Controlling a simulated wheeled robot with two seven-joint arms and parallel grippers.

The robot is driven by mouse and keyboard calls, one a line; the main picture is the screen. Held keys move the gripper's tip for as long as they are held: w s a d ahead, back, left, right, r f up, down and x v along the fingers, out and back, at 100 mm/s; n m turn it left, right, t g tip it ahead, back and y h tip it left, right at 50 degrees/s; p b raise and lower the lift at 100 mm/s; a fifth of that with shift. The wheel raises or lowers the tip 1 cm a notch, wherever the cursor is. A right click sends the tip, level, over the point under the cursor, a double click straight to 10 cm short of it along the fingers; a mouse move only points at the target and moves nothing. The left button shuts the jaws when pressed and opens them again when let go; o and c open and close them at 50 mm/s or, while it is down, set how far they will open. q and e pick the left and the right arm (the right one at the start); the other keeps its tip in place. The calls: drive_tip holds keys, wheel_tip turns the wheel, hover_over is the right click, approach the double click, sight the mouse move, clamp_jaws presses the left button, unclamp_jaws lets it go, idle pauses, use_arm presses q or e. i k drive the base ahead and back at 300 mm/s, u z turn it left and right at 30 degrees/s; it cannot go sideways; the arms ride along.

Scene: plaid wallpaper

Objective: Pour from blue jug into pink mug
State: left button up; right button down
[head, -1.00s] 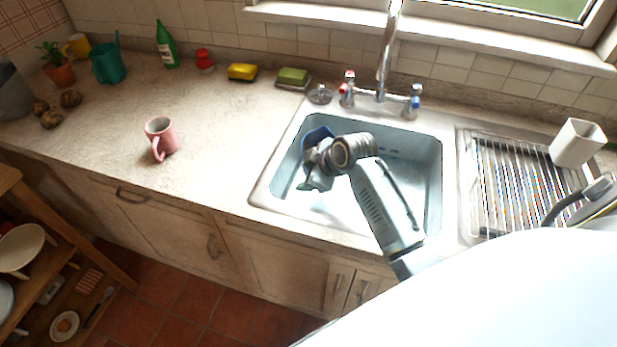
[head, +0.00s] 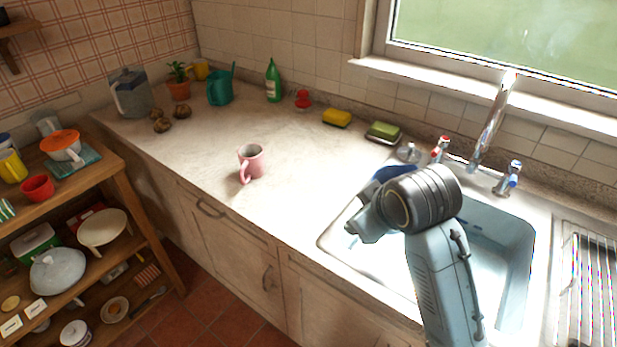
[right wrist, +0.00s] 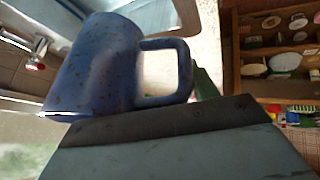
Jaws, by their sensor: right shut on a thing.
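The pink mug (head: 253,163) stands upright on the worktop, left of the sink, its handle toward the front. My right gripper (head: 366,226) is shut on the blue jug (head: 390,176), near the sink's left rim. In the head view most of the jug is hidden behind my right wrist. The right wrist view shows the jug (right wrist: 100,65) and its handle (right wrist: 188,75) close up, beyond the gripper's dark edge. Its contents are not visible. The jug and mug are apart, with bare worktop between them. My left gripper is not in view.
The sink (head: 500,250) and tap (head: 490,125) are at right. A yellow sponge (head: 337,117), green sponge (head: 384,131), green bottle (head: 273,82) and watering can (head: 220,88) line the back. A shelf unit (head: 130,190) stands at left. Worktop around the mug is clear.

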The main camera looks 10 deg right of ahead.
sight(251, 156)
drive_tip(key=z, duration=0.05)
drive_tip(key=k, duration=1.15)
drive_tip(key=u, duration=1.15)
drive_tip(key=i, duration=1.3)
drive_tip(key=z, duration=0.8)
drive_tip(key=i, duration=0.3)
drive_tip(key=z, duration=0.3)
